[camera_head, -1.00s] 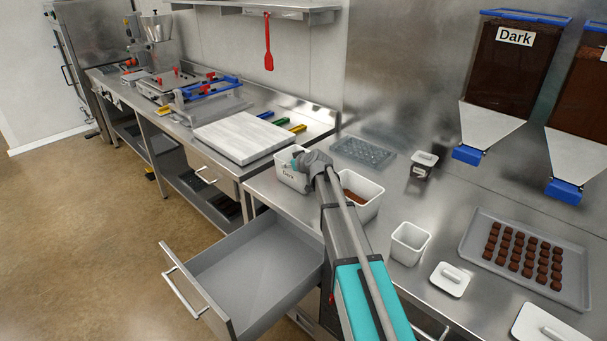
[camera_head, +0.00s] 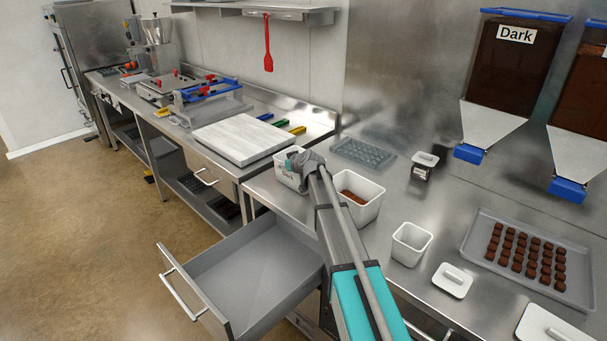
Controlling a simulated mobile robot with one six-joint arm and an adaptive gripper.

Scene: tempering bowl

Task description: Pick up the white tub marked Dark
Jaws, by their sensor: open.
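The white tub marked Dark (camera_head: 285,178) stands on the steel counter, just right of the white board. My gripper (camera_head: 294,160) is at the tub's top, open. Its fingers are small and partly hidden by my wrist, so I cannot tell whether they touch the rim.
A white tub with brown pieces (camera_head: 369,191) stands close to the right of my arm. An empty white tub (camera_head: 411,243) and a lid (camera_head: 452,280) are nearer. An open drawer (camera_head: 250,270) juts out below. A chocolate tray (camera_head: 478,226) lies right.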

